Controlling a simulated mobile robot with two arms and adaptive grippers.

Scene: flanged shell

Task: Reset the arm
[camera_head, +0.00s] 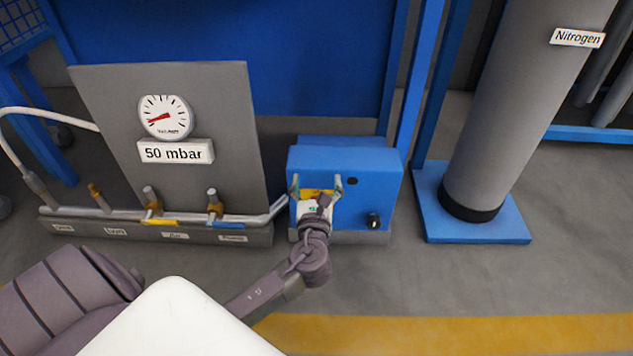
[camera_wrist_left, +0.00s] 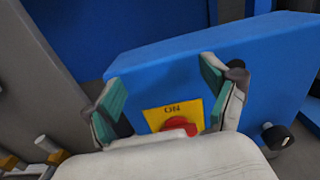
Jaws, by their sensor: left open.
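My left gripper (camera_head: 316,186) is in front of the blue box (camera_head: 368,172) in the head view. In the left wrist view my left gripper (camera_wrist_left: 160,95) is open, its two green-padded fingers standing apart with nothing between them. Past the fingers a yellow plate marked "ON" (camera_wrist_left: 165,113) with a red knob (camera_wrist_left: 181,126) shows on the face of the blue box (camera_wrist_left: 200,60). The lower part of the knob is hidden by my gripper's body. I cannot tell whether the fingers touch the box. My right gripper is in neither view.
A grey panel with a gauge (camera_head: 166,116) and a "50 mbar" label (camera_head: 176,151) stands left of the box, above a pipe with valves (camera_head: 215,205). A black knob (camera_head: 373,221) sits on the box. A Nitrogen cylinder (camera_head: 505,120) stands right. Floor between box and cylinder is clear.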

